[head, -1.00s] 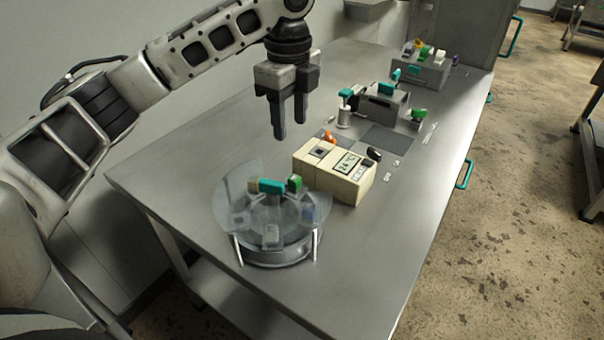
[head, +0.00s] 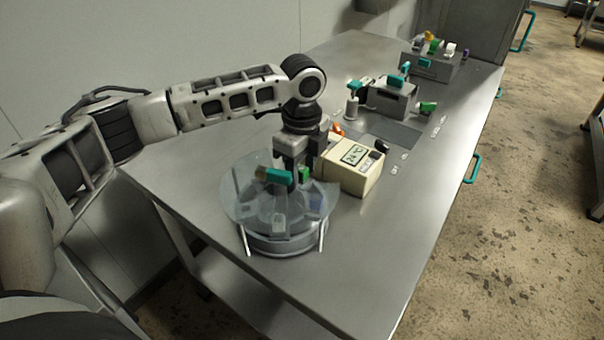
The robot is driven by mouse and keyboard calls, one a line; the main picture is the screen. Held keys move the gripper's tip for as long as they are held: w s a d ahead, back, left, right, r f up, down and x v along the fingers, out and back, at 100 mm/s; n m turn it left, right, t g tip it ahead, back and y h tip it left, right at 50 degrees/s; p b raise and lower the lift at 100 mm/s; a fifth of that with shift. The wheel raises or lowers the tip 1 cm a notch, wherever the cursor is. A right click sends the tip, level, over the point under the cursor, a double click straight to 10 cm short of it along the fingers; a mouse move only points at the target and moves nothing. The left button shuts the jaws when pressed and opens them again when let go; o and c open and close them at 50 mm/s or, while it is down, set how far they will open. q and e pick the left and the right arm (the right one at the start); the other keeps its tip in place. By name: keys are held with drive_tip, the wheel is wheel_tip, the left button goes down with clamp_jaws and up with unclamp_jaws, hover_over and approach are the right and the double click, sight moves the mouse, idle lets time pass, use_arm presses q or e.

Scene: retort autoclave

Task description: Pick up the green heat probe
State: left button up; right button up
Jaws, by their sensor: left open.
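A small green piece (head: 304,174), which may be the green heat probe, stands at the back of the round clear-topped carousel (head: 240,207), beside its teal handle (head: 276,176). My left gripper (head: 298,178) is open and points down at the back of the carousel, its fingers right at the green piece and partly hiding it. I cannot tell whether the piece is between the fingers or touching them. Other green pieces show: one (head: 428,106) lying right of the grey box, one (head: 435,46) in the far rack. My right gripper is not in view.
A cream meter (head: 352,170) with a display stands just right of my left gripper, with an orange piece (head: 337,128) behind it. A grey box (head: 391,98) with a teal handle and a far rack (head: 430,66) stand farther back. The table's front right is clear.

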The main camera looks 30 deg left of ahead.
sight(302, 168)
use_arm(q)
clamp_jaws()
drive_tip(key=shift+r, duration=0.35)
wheel_tip(302, 168, up, 2)
drive_tip(key=shift+r, duration=0.15)
drive_tip(key=s+d+r, duration=0.2)
drive_tip(key=d+r, duration=0.3)
drive_tip(key=d, duration=0.1)
drive_tip(key=s+d+r+p, duration=0.1)
drive_tip(key=s+d+r, duration=0.1)
drive_tip(key=d+r, duration=0.3)
drive_tip(key=shift+s+d+p, duration=0.3)
drive_tip(key=shift+d, duration=0.8)
